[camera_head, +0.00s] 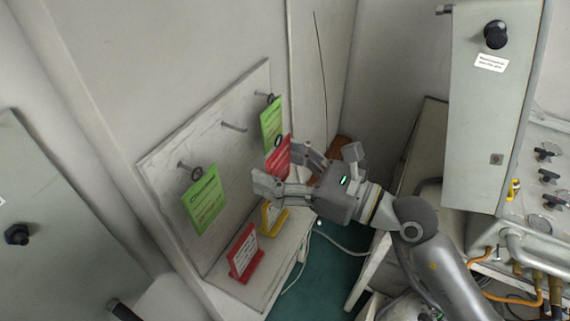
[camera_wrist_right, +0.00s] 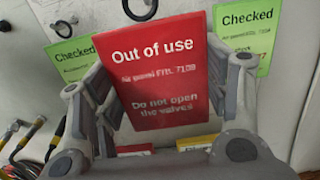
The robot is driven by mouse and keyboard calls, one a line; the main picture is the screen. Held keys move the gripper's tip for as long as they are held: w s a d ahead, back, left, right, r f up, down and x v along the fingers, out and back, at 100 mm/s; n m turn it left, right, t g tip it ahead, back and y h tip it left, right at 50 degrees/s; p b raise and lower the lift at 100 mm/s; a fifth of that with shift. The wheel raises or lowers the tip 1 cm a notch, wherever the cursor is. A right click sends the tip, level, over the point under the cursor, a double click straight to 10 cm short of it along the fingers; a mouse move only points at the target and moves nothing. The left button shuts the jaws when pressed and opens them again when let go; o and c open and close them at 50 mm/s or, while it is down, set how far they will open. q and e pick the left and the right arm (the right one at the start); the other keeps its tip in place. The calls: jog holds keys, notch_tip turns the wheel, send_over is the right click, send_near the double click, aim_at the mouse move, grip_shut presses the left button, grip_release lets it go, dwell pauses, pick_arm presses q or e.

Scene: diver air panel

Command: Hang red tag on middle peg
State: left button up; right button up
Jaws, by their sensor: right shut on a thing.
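The red tag (camera_head: 277,156) is held by my right gripper (camera_head: 281,167), in front of the board's right half. In the right wrist view the red tag (camera_wrist_right: 160,75) reads "Out of use" and sits between the two fingers (camera_wrist_right: 168,95), its dark ring (camera_wrist_right: 140,8) at the top. The middle peg (camera_head: 233,126) is bare and sticks out of the white board (camera_head: 215,145). It is up and left of the red tag, apart from it. Whether the middle peg shows in the wrist view I cannot tell. My left gripper is not in view.
A green "Checked" tag (camera_head: 203,199) hangs on the left peg and another (camera_head: 271,125) on the right peg, close behind the red tag. Below stand a red sign (camera_head: 243,254) and a yellow one (camera_head: 273,220). A grey cabinet (camera_head: 490,110) stands at right.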

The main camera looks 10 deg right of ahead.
jog(key=shift+x, duration=0.95)
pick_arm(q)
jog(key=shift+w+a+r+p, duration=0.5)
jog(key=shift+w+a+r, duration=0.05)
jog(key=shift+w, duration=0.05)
pick_arm(e)
jog(key=shift+x, duration=0.9)
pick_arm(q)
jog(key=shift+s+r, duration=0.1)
pick_arm(e)
jog(key=shift+a+f, duration=0.15)
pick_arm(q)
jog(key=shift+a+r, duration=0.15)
pick_arm(e)
jog(key=shift+w+a, duration=0.15)
pick_arm(q)
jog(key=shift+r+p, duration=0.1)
jog(key=shift+p, duration=0.2)
pick_arm(e)
jog(key=shift+w+a, duration=0.15)
jog(key=shift+a, duration=0.05)
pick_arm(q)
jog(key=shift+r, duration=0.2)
pick_arm(e)
jog(key=shift+w+a, duration=0.35)
jog(key=shift+a, duration=0.15)
